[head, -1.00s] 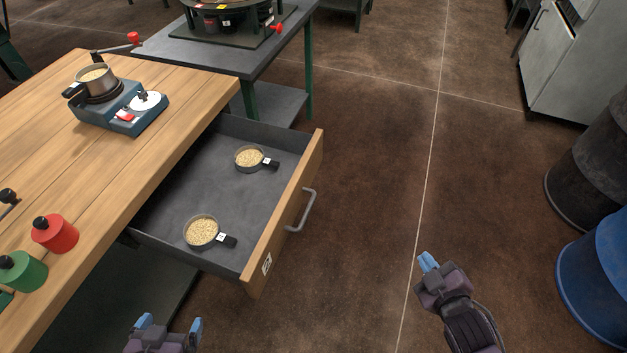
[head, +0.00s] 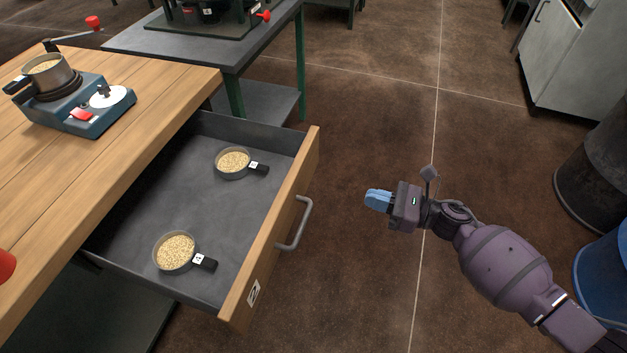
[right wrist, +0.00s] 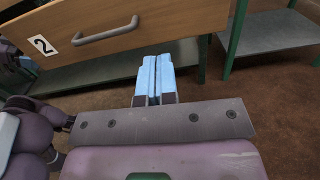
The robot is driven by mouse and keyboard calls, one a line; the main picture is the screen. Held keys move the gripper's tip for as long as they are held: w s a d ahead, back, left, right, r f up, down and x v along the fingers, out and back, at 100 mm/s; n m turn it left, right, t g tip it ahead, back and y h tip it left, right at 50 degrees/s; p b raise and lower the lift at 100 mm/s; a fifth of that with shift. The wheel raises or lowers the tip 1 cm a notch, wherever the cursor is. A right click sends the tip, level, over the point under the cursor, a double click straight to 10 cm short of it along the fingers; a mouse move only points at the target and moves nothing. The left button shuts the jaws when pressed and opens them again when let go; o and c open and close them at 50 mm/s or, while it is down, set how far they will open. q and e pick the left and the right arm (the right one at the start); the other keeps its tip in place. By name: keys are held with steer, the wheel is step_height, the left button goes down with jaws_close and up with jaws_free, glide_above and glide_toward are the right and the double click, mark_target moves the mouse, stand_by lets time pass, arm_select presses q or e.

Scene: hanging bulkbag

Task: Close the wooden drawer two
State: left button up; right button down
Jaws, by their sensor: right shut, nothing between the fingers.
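The wooden drawer two (head: 272,235) is pulled out from the workbench. Its wooden front carries a label with a 2 and a grey bar handle (head: 304,224). In the right wrist view the drawer front (right wrist: 165,22) and handle (right wrist: 105,33) show at the top. My right gripper (head: 372,201) is shut and empty, to the right of the drawer front and apart from it. Its blue fingers (right wrist: 154,78) lie together in the right wrist view, pointing toward the area below the drawer. My left gripper is out of view.
Two small pans of grain (head: 234,162) (head: 175,252) sit inside the drawer. A burner with a pot (head: 72,103) stands on the wooden benchtop (head: 120,150). A grey table (head: 240,50) stands behind. Barrels (head: 600,262) are at the right; the floor between is clear.

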mark_target(303, 180)
steer(key=shift+n+g, duration=0.3)
steer(key=shift+n, duration=0.1)
steer(key=x, duration=1.4)
steer(key=shift+w+r, duration=0.1)
steer(key=shift+r, duration=0.05)
